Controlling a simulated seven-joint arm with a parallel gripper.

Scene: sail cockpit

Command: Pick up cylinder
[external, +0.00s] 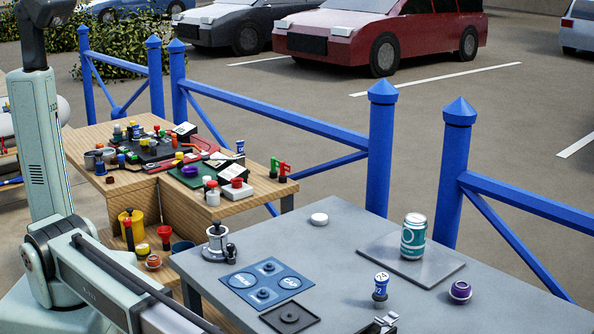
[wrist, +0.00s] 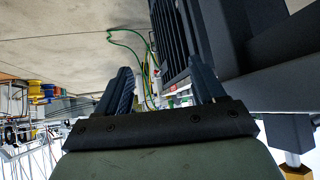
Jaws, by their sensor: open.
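In the external view, a teal and white can (external: 413,236), the clearest cylinder shape, stands upright on a thin grey plate (external: 447,275) on the grey table. Other small round things there are a white disc (external: 319,219), a blue and white stamp-like piece (external: 380,286) and a purple cup-like piece (external: 460,291). Which one the task calls the cylinder, I cannot tell for sure. My gripper (wrist: 161,70) shows in the wrist view with its two dark fingers spread and nothing held between them. The can is not recognisable in the wrist view.
The grey table (external: 345,250) also holds a silver pot (external: 216,242), a blue mat (external: 267,284) and a dark square tray (external: 290,317). A crowded wooden table (external: 92,155) stands behind left. Blue railings (external: 381,150) run behind. A dark slatted structure (wrist: 176,45) is close to my fingers.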

